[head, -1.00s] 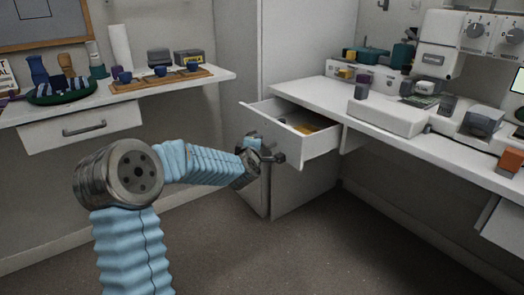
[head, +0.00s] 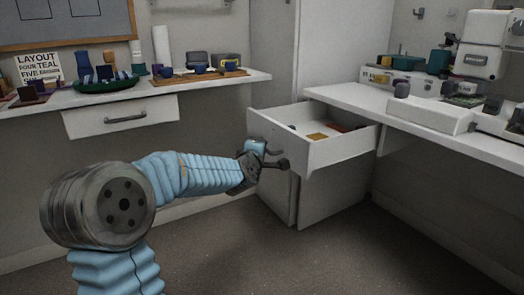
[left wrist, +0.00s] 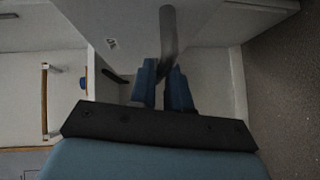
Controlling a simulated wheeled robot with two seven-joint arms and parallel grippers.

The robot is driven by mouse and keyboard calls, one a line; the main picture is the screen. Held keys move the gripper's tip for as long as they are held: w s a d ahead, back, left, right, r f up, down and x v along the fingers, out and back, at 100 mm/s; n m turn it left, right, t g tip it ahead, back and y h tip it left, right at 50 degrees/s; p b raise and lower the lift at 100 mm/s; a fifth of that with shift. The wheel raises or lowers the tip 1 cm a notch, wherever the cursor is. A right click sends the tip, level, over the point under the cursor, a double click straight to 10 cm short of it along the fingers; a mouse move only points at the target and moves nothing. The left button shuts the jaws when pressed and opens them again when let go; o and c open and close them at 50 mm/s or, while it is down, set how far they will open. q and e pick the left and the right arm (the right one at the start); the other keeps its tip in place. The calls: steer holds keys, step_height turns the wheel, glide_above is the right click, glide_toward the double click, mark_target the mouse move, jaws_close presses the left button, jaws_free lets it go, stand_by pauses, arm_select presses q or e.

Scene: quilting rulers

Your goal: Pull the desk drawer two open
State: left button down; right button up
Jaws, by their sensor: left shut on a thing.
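The open desk drawer (head: 325,150) is white and juts out from under the right-hand counter, with a few small items inside. Its dark bar handle (head: 274,151) is on the front panel. My left gripper (head: 266,158) comes in from the left and is shut on the handle. In the left wrist view the two blue fingers of my left gripper (left wrist: 164,90) close around the grey handle bar (left wrist: 168,35), against the white drawer front (left wrist: 215,25). A small dark mark (left wrist: 111,43) shows on white beside the handle, too blurred to read. My right gripper is out of view.
A second, closed drawer (head: 90,121) with a grey handle hangs under the left shelf, which carries a green tray (head: 107,84) and cups. The right counter (head: 335,97) holds sewing machines and boxes. The grey floor (head: 330,260) before the drawer is clear.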

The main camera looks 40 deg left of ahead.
arm_select(q)
steer(key=c, duration=1.2)
jaws_free()
steer(key=shift+o, duration=0.2)
steer(key=shift+s, duration=0.1)
steer(key=v, duration=1.3)
steer(key=shift+s+d, duration=0.2)
steer(key=shift+s, duration=0.1)
